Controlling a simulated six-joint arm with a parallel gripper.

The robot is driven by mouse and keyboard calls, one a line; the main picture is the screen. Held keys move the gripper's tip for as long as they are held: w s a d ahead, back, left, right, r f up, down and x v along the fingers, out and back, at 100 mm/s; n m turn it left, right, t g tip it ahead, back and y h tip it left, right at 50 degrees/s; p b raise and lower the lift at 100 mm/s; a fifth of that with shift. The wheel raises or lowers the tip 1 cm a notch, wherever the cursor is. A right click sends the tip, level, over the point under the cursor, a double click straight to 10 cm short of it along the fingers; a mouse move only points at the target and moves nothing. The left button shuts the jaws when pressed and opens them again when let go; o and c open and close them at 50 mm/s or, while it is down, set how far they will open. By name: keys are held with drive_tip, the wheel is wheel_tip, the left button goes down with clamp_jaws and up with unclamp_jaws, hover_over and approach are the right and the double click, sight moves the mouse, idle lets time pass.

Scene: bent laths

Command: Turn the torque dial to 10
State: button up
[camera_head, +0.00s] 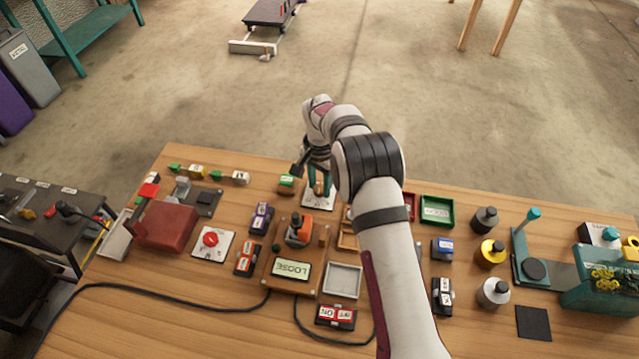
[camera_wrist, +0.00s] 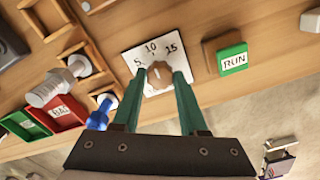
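The torque dial is a white plate (camera_wrist: 133,55) with a brown knob (camera_wrist: 158,70) and the marks 5, 10 and one that looks like 25. Which mark the knob points to is not clear. In the head view the dial's white plate (camera_head: 327,202) shows at the far edge of the bench, partly hidden by my gripper (camera_head: 319,187). In the wrist view my gripper (camera_wrist: 159,75) has its two green fingers apart, one on each side of the knob. Small gaps seem to show between fingers and knob; contact cannot be told.
A green RUN block (camera_wrist: 233,60) stands close beside the dial; a blue peg-like part (camera_wrist: 100,114) is on the other side. Red (camera_wrist: 68,108) and green (camera_wrist: 24,126) bins and wooden trays lie nearby. An orange-knobbed device reading LOOSE (camera_head: 291,269) sits nearer the front.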

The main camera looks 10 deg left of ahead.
sight(320, 188)
drive_tip(key=o, duration=0.4)
wheel_tip(320, 188, up, 16)
drive_tip(key=shift+f, duration=0.1)
idle(0.4)
drive_tip(key=s+d+r+y, duration=0.1)
drive_tip(key=s+d+r, duration=0.45)
drive_tip(key=s, duration=0.25)
drive_tip(key=s+d+r, duration=0.4)
drive_tip(key=s+d, duration=0.3)
drive_tip(key=s, duration=0.1)
drive_tip(key=shift+y, duration=0.4)
drive_tip(key=s+d+f, duration=0.1)
drive_tip(key=s, duration=0.5)
drive_tip(key=s+d+f, duration=0.2)
drive_tip(key=s, duration=0.5)
drive_tip(key=s+d+f, duration=0.2)
drive_tip(key=s, duration=0.4)
drive_tip(key=shift+s+f, duration=0.25)
drive_tip(key=shift+s, duration=0.1)
